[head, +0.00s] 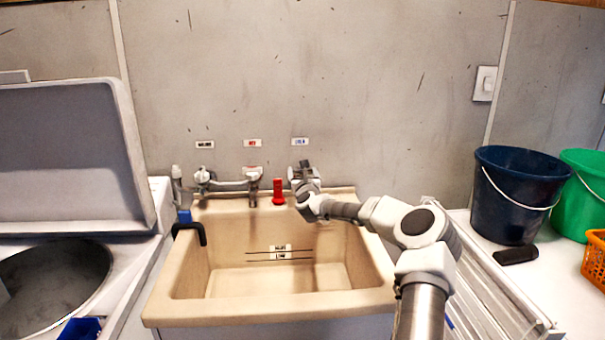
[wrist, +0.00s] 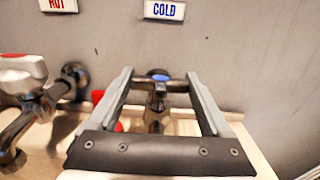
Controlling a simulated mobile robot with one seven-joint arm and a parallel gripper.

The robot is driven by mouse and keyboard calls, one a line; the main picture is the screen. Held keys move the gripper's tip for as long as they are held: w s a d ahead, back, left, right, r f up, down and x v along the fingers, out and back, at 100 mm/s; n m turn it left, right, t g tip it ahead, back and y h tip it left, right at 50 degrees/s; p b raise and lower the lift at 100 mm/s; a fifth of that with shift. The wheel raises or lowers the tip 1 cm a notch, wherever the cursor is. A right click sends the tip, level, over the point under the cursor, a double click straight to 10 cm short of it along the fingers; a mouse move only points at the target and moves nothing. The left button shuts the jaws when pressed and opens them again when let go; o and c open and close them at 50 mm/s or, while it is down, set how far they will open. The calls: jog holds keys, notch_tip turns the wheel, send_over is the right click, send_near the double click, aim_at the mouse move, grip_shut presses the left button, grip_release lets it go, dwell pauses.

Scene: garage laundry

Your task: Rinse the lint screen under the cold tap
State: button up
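The cold tap (wrist: 158,100) has a blue-capped handle and stands under the COLD label (wrist: 164,10). My gripper (wrist: 158,72) is open in the wrist view, with one finger on each side of the tap's handle. The handle spans most of the gap; I cannot tell whether the fingers touch it. In the head view my gripper (head: 304,178) is at this tap above the sink's back right and hides most of it. No running water shows. The beige sink (head: 265,308) is below, with a label and dark lines on its inner wall. I see no lint screen.
The hot tap (wrist: 25,85) is left of the cold one. A red object (head: 278,192) stands on the sink's back rim between them. A black hook-shaped item (head: 190,233) is at the left rim. An open-lidded washer (head: 135,265) is left; a blue bucket (head: 510,205) stands right.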

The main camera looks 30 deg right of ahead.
jog(key=c, duration=0.4)
jog(key=shift+f+b, duration=0.2)
jog(key=shift+b, duration=0.75)
jog(key=n+t+y+b, duration=0.1)
jog(key=n+y+b, duration=0.1)
jog(key=y+b, duration=0.2)
jog(key=shift+n+b, duration=0.4)
jog(key=shift+b, duration=0.85)
jog(key=shift+n+t+y+b, duration=0.45)
jog(key=shift+y+b, duration=0.3)
jog(key=shift+y, duration=0.25)
jog(key=shift+r+n+y, duration=0.25)
jog(key=shift+n+y, duration=0.6)
jog(key=shift+y, duration=0.25)
jog(key=o, duration=1.2)
jog(key=shift+c, duration=0.2)
